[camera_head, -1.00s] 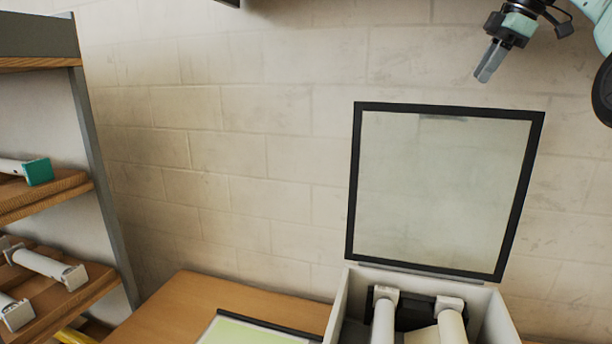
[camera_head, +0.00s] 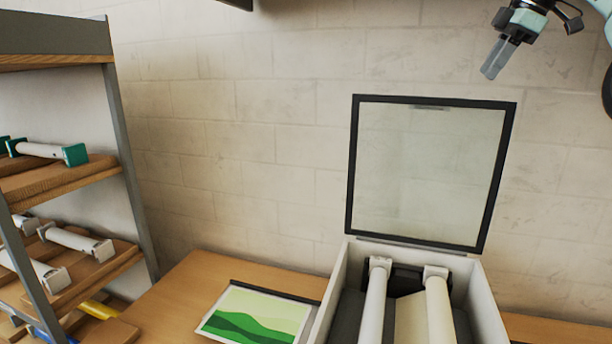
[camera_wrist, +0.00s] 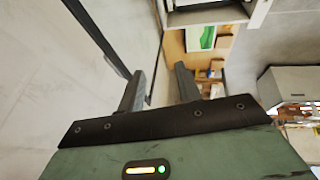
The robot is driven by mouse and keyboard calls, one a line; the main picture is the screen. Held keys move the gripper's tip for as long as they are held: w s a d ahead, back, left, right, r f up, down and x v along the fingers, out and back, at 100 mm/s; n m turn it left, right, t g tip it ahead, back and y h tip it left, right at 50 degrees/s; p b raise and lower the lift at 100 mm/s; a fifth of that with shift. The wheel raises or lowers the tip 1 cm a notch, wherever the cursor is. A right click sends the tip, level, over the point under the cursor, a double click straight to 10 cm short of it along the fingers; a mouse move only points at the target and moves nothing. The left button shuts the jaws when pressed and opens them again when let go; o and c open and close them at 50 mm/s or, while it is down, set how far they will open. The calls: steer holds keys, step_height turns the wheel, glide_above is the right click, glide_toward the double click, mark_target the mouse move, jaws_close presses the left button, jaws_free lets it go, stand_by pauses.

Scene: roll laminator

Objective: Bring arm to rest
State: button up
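My gripper (camera_head: 488,76) is in the upper right of the head view, in front of the wall and above and to the right of the laminator's raised lid (camera_head: 424,172). In the wrist view my gripper (camera_wrist: 160,72) shows two dark fingers apart with nothing between them. The laminator (camera_head: 490,300) stands on the table with its framed clear lid up. Two pale rollers, a left one (camera_head: 373,305) and a right one (camera_head: 439,310), lie inside it.
A picture with green hills (camera_head: 256,316) lies on the wooden table (camera_head: 190,290) left of the laminator. A shelf rack (camera_head: 128,160) at the left holds several rollers, one with green ends (camera_head: 75,155). The space around my gripper is clear.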

steer(key=a+f+m+g, duration=0.15)
steer(key=a+f, duration=0.35)
steer(key=a, duration=0.7)
steer(key=s+a+f+m+g, duration=0.2)
steer(key=s+a+f+m, duration=0.1)
steer(key=s+a+f, duration=1.35)
steer(key=s+d+f+m+h, duration=0.1)
steer(key=s+d+f+h, duration=0.1)
steer(key=s+f, duration=0.8)
steer(key=s+d+f+m+h, duration=0.15)
steer(key=s+f, duration=0.25)
steer(key=s, duration=1.2)
step_height(320, 180, down, 21)
steer(key=d+b, duration=0.1)
steer(key=b, duration=2)
steer(key=shift+b, duration=0.3)
steer(key=shift+w+r+y, duration=0.1)
steer(key=shift+r+y, duration=0.05)
steer(key=shift+y, duration=0.1)
